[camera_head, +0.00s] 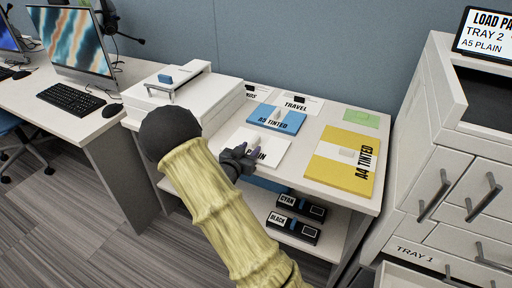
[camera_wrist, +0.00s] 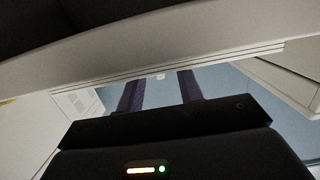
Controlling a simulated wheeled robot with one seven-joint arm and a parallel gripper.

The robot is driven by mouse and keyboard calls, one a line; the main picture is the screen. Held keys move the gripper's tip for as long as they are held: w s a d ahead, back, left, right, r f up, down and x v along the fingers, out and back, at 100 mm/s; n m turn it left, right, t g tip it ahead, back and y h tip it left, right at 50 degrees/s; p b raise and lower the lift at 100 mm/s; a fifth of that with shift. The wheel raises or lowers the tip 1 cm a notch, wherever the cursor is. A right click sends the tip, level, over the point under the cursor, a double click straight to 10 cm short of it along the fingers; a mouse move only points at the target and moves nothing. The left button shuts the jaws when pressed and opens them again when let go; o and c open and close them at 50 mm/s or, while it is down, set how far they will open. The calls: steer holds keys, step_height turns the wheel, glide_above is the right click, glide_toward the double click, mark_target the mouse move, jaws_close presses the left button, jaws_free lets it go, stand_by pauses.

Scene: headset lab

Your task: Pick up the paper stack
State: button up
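A white paper stack (camera_head: 268,139), its label partly hidden so that "PLAIN" shows, lies on the white table. A pale upright tab (camera_head: 254,154) shows on its near part. My gripper (camera_head: 248,152) is low over the stack's near left, with its fingers close to the tab; contact cannot be made out. In the wrist view two purple fingers of my gripper (camera_wrist: 160,80) stand apart with nothing clearly held. A pale layered edge crosses above them; I cannot tell whether it is the stack. My arm hides the stack's left side.
A blue "A5 TINTED" stack (camera_head: 276,118) lies behind, and a yellow "A4 TINTED" stack (camera_head: 335,171) to the right. Black cartridges (camera_head: 292,228) sit on the lower shelf. A drawer cabinet (camera_head: 440,160) and a screen reading "A5 PLAIN" (camera_head: 485,35) are right.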

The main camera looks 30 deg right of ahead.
mark_target(253, 145)
steer(key=x, duration=0.5)
steer(key=shift+d+r+b, duration=0.2)
steer(key=shift+r+b, duration=0.05)
steer(key=shift+b, duration=0.1)
steer(key=shift+c, duration=0.5)
jaws_close()
